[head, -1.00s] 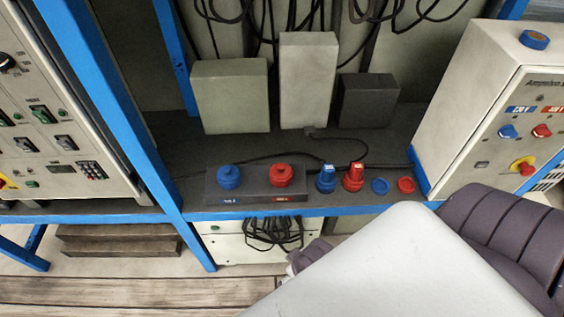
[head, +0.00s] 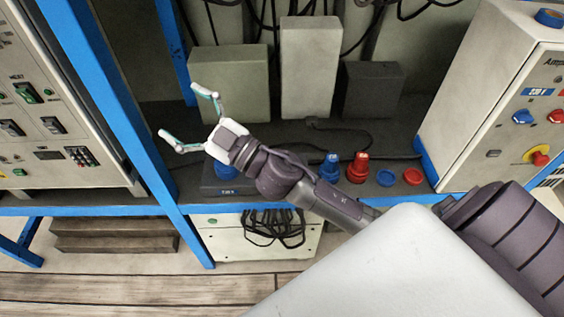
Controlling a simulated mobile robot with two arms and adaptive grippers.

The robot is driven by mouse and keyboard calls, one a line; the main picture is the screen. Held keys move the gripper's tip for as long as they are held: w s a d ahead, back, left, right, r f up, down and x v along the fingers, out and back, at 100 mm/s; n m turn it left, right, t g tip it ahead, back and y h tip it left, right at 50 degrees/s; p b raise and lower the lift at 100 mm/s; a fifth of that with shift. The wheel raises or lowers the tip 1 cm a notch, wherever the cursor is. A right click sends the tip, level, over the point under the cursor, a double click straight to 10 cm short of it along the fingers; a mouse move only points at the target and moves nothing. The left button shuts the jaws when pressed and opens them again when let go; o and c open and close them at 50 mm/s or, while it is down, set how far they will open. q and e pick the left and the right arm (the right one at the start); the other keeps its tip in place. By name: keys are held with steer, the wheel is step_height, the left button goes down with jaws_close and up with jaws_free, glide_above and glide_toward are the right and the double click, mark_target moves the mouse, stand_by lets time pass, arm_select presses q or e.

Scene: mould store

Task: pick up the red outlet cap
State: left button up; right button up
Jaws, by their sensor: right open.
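A flat round red outlet cap (head: 413,177) lies on the dark shelf at the right, next to a similar blue cap (head: 386,178). My right gripper (head: 192,115) is open and empty, its fingers spread towards the upper left. It is over the left part of the shelf, well left of the red cap. My right arm crosses in front of the dark outlet block (head: 208,190) and hides the red outlet on it. Part of the blue outlet (head: 222,170) shows below the gripper. My left gripper is not in view.
A blue plug (head: 330,168) and a red plug (head: 358,168) stand left of the caps. Grey boxes (head: 308,70) stand behind. A white control cabinet (head: 480,100) borders the caps on the right. A blue post (head: 110,100) rises at the left. Black cables hang at the back.

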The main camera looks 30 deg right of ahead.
steer(key=s+a+f+n+g+y, duration=0.2)
steer(key=a+f+n+g+y, duration=0.4)
steer(key=n+g, duration=0.8)
steer(key=w+d+f+g+h, duration=0.1)
steer(key=d+f+g+h, duration=0.2)
steer(key=d+f+h, duration=0.35)
steer(key=d+m+g+h, duration=0.2)
steer(key=d+m+h, duration=0.55)
steer(key=d, duration=1.45)
steer(key=f+h, duration=0.1)
steer(key=f, duration=0.2)
steer(key=f+n+h, duration=0.1)
steer(key=f, duration=0.1)
steer(key=f+n+h, duration=0.1)
steer(key=f, duration=0.2)
steer(key=shift+w+f, duration=0.35)
steer(key=shift+w, duration=0.05)
steer(key=shift+w+a+f, duration=0.1)
steer(key=shift+a+f, duration=0.1)
steer(key=shift+f, duration=1.25)
steer(key=shift+w+a+f, duration=0.1)
steer(key=shift+a+f, duration=0.1)
steer(key=shift+f, duration=1.25)
steer(key=c, duration=1)
steer(key=shift+r, duration=0.15)
steer(key=shift+c, duration=0.2)
